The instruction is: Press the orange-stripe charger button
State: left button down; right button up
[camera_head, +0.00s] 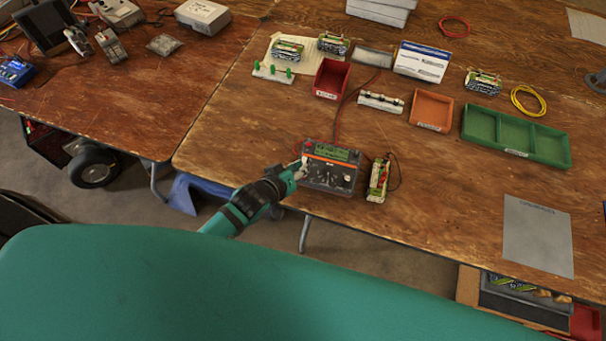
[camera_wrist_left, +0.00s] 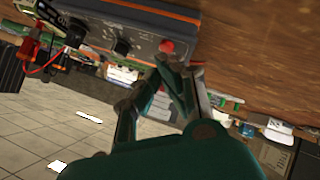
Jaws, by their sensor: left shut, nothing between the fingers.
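The charger (camera_head: 332,178) is a dark grey box with an orange stripe along its top edge, standing near the front edge of the table. It fills the upper left of the left wrist view (camera_wrist_left: 105,30), where the stripe, black knobs and a red button (camera_wrist_left: 167,46) show on its face. My left gripper (camera_head: 301,167) is shut and empty at the charger's left end. In the wrist view its fingertips (camera_wrist_left: 163,62) are just beside the red button; I cannot tell whether they touch it. My right gripper is out of view.
A battery pack (camera_head: 378,178) with wires stands right of the charger. Behind are a red bin (camera_head: 332,79), an orange tray (camera_head: 431,110), a green divided tray (camera_head: 517,136) and cell holders. A grey sheet (camera_head: 537,236) lies at right. Bare table lies left of the charger.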

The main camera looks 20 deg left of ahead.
aim_at(299, 182)
pick_arm(q)
jog(key=shift+f, duration=0.5)
dwell(0.8)
jog(key=shift+s+r+p, duration=0.1)
jog(key=shift+r+p, duration=0.75)
jog(key=shift+p, duration=0.05)
jog(key=r+p, duration=0.3)
jog(key=s+r+p, duration=0.1)
jog(key=r+p, duration=0.1)
dwell(0.5)
dwell(0.5)
